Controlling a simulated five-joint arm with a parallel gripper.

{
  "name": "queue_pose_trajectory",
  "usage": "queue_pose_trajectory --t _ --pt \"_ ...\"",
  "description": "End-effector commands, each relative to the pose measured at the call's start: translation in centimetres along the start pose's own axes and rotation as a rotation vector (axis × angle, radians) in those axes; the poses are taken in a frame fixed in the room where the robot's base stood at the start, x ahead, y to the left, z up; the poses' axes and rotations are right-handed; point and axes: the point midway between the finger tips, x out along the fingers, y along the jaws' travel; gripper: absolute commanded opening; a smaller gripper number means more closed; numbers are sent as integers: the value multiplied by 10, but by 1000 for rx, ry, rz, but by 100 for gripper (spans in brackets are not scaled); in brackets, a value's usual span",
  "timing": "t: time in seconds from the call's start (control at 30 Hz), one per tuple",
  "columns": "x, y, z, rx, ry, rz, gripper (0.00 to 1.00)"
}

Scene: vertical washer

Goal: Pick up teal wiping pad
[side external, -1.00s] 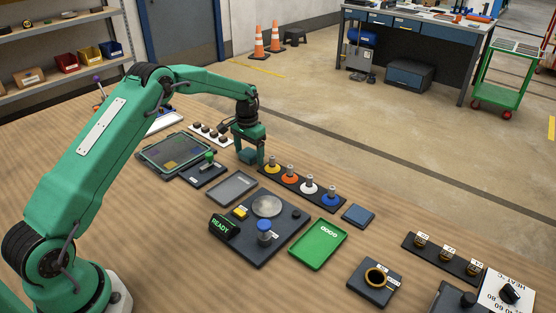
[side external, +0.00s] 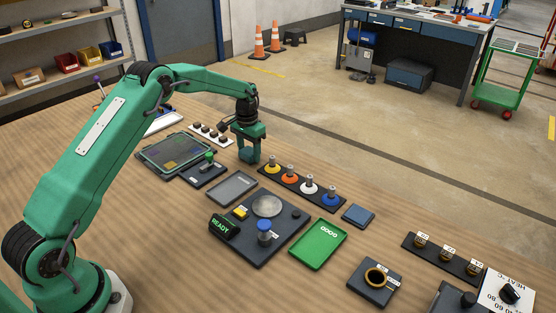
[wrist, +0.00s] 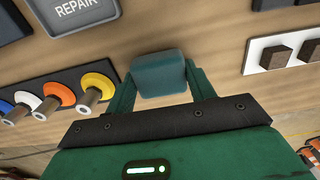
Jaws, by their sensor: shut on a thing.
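The teal wiping pad (wrist: 160,73) is a small rounded block between the two fingers of my gripper (wrist: 159,80) in the wrist view. The fingers press on its left and right sides. In the side external view my gripper (side external: 250,155) points down, low over the wooden table, between the row of coloured rings and the white strip of dark blocks. The pad is hard to make out from the teal fingers there. Whether it touches the table is not clear.
A dark strip with yellow, orange, white and blue rings on pegs (side external: 300,184) is close on the right. A white strip with dark blocks (side external: 211,135) lies behind left. A grey tray (side external: 232,188) and a green lever (side external: 209,159) are nearby. The green tray (side external: 318,246) lies further forward.

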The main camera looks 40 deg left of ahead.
Motion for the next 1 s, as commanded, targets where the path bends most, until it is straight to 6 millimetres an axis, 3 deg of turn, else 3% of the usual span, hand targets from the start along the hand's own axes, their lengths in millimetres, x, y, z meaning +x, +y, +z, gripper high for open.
queue_pose_trajectory --t 0.3,0.8,1.0 --pt "-37 0 -1 0 3 -1 32" --pt "-86 80 26 4 2 0 32" --pt "-99 101 33 2 2 0 32"
